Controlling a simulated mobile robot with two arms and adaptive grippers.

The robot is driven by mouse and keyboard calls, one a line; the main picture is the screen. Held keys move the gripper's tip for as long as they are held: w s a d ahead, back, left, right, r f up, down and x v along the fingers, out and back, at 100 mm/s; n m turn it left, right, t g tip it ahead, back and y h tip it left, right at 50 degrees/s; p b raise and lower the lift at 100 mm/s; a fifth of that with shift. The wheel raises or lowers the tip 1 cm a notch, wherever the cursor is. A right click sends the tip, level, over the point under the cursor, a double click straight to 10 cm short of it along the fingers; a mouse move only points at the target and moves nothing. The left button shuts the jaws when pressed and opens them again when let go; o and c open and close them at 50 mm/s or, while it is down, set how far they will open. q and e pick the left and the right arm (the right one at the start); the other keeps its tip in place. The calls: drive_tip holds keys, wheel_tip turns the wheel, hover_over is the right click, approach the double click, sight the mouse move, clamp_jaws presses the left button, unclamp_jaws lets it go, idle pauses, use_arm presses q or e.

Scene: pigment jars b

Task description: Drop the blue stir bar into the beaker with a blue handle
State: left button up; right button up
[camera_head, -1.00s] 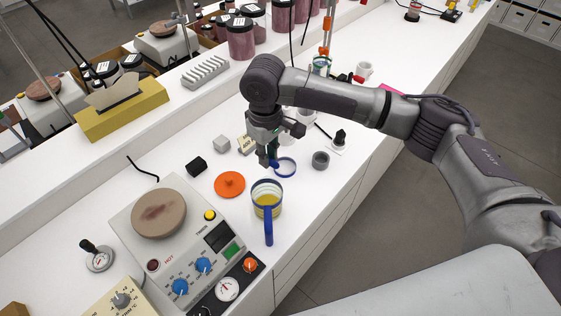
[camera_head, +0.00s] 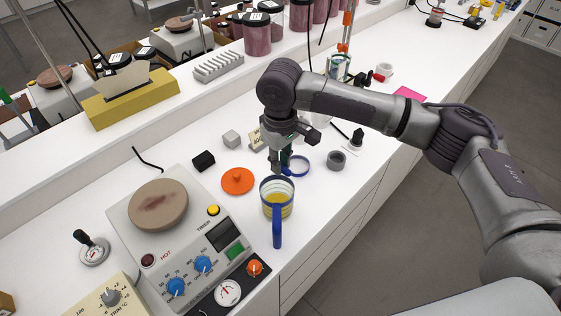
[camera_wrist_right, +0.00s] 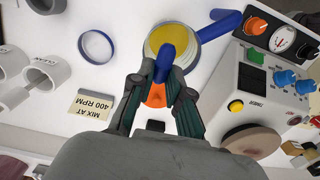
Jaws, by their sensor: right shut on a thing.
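The beaker with a blue handle (camera_head: 278,210) stands on the white bench, right of the hot plate, with yellow liquid inside. Its handle points toward the front edge. My right gripper (camera_head: 280,168) is just behind and above the beaker's rim in the head view. In the wrist view, the right gripper (camera_wrist_right: 168,78) is shut on the blue stir bar (camera_wrist_right: 165,62). The bar's free end overlaps the beaker's opening (camera_wrist_right: 172,38) there. The bar is mostly hidden by the fingers in the head view. My left gripper is not in view.
A hot plate (camera_head: 158,204) with knobs stands left of the beaker. An orange disc (camera_head: 238,181), a blue ring (camera_head: 296,166), a grey ring (camera_head: 337,160), a black block (camera_head: 203,161) and a sign (camera_wrist_right: 91,105) lie around. Bench is clear beyond the front right.

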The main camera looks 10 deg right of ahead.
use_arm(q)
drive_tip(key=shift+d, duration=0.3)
use_arm(e)
drive_tip(key=o, duration=0.8)
drive_tip(key=shift+c, duration=0.2)
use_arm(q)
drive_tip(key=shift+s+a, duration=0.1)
use_arm(e)
drive_tip(key=shift+r, duration=0.3)
wheel_tip(320, 180, up, 12)
drive_tip(key=shift+f, duration=0.25)
drive_tip(key=shift+s+f, duration=0.1)
